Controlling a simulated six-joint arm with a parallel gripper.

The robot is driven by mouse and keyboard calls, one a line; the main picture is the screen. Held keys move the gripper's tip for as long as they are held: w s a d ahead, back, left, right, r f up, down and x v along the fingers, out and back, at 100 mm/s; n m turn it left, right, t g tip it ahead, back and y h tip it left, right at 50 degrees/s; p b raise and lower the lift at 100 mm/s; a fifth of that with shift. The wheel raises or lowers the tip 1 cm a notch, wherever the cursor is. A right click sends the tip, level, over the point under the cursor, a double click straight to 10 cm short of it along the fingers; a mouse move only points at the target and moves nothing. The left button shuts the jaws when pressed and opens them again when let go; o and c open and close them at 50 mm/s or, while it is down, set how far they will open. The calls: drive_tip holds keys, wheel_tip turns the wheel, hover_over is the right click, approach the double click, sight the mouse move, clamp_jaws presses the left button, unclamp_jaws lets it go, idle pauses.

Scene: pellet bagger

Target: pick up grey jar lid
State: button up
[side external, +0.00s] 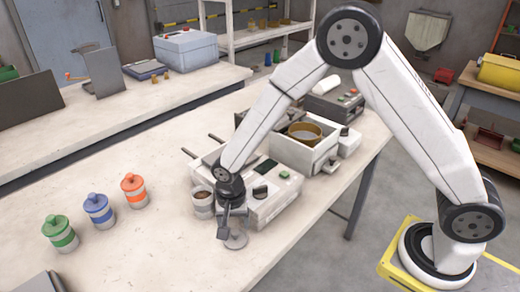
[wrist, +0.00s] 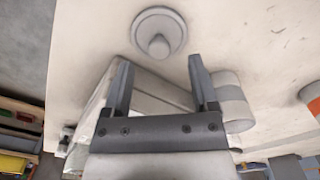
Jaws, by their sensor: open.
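The grey jar lid (wrist: 158,22) is a round disc with a central knob, lying flat on the bench. In the wrist view it sits just beyond the tips of my open gripper (wrist: 158,60), its knob roughly centred between the two fingers. In the side view the lid (side external: 237,241) is partly hidden by my gripper (side external: 230,232), which points down at it. Nothing is between the fingers.
A pale machine box (side external: 275,200) with a green button stands right behind my gripper. Jars with orange (side external: 133,189), blue (side external: 98,210) and green (side external: 60,232) lids stand to the left. The bench in front and to the left is mostly clear; its edge lies to the right.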

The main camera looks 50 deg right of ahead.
sight(235, 232)
drive_tip(key=shift+f, duration=1.55)
clamp_jaws()
